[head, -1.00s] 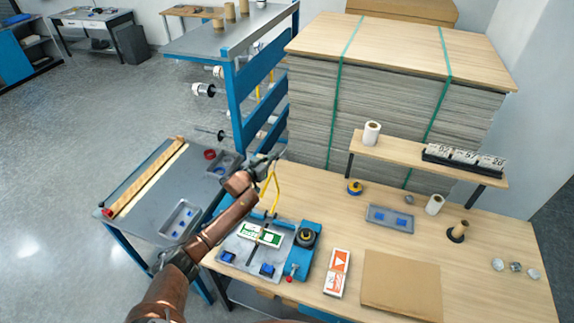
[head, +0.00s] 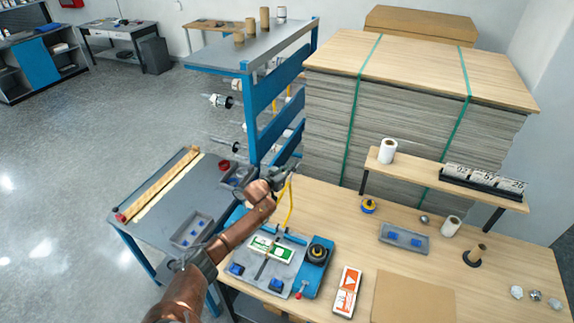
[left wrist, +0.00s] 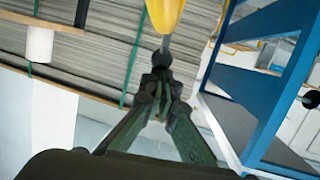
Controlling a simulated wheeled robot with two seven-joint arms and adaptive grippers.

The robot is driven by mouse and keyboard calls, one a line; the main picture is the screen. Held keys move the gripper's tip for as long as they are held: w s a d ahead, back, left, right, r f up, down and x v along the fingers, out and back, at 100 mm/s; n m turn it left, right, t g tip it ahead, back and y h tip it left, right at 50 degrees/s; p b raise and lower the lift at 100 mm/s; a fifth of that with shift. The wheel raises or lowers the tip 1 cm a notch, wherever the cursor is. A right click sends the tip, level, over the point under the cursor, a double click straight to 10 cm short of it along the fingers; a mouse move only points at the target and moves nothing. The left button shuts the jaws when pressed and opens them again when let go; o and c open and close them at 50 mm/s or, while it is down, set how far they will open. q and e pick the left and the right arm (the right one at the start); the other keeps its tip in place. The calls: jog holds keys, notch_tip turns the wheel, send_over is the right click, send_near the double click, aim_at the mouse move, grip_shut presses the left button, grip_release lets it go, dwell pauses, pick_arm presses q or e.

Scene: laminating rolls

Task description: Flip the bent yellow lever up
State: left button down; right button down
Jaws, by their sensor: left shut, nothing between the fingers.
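The bent yellow lever (head: 288,207) stands upright at the back of the blue and grey machine (head: 310,285) on the wooden table. In the left wrist view a yellow piece, likely the lever (left wrist: 166,14), shows at the top edge, just beyond the fingertips. My left gripper (head: 290,171) is shut and empty beside the lever's upper end. In the left wrist view its fingers (left wrist: 160,78) meet near a dark round end with a thin grey rod. I cannot tell whether they touch it. My right gripper is not in view.
A blue rack (head: 262,100) stands just behind the left gripper. A small shelf (head: 440,180) with a white roll (head: 388,150) is to the right. An orange and white box (head: 345,292) and a brown board (head: 412,300) lie right of the machine.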

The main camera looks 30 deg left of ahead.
pick_arm(q)
jog(key=s+a+r+p, duration=0.1)
jog(key=s+r+p, duration=0.1)
jog(key=s+r, duration=0.7)
jog(key=shift+s+r, duration=0.2)
jog(key=shift+r, duration=0.35)
jog(key=shift+a, duration=0.1)
